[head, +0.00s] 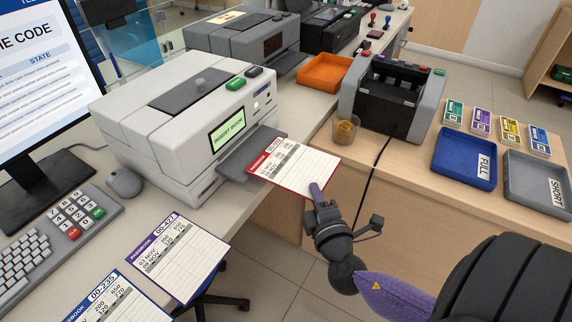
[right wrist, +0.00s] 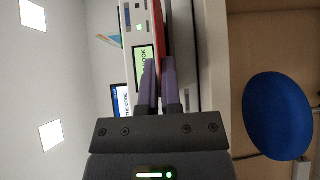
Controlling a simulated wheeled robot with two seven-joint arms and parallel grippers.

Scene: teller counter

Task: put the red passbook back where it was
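The red passbook (head: 300,167) lies open and level, its far end over the grey tray (head: 254,151) of the white passbook printer (head: 185,115). Its near corner sits in my right gripper (head: 316,188), which is shut on it. In the right wrist view the red passbook (right wrist: 159,38) shows as a thin red edge between the purple fingers (right wrist: 160,85). A purple passbook (head: 178,258) and a blue passbook (head: 118,300) lie on the near counter. Whether the red one touches the tray I cannot tell. My left gripper is not in view.
The printer screen (head: 227,134) reads "INSERT BOOK". A keypad (head: 76,215), mouse (head: 124,183) and monitor stand at left. An orange tray (head: 325,72), small cup (head: 346,130), counting machine (head: 390,95), blue tray (head: 465,160) and grey tray (head: 538,183) are right. A gap separates the counters.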

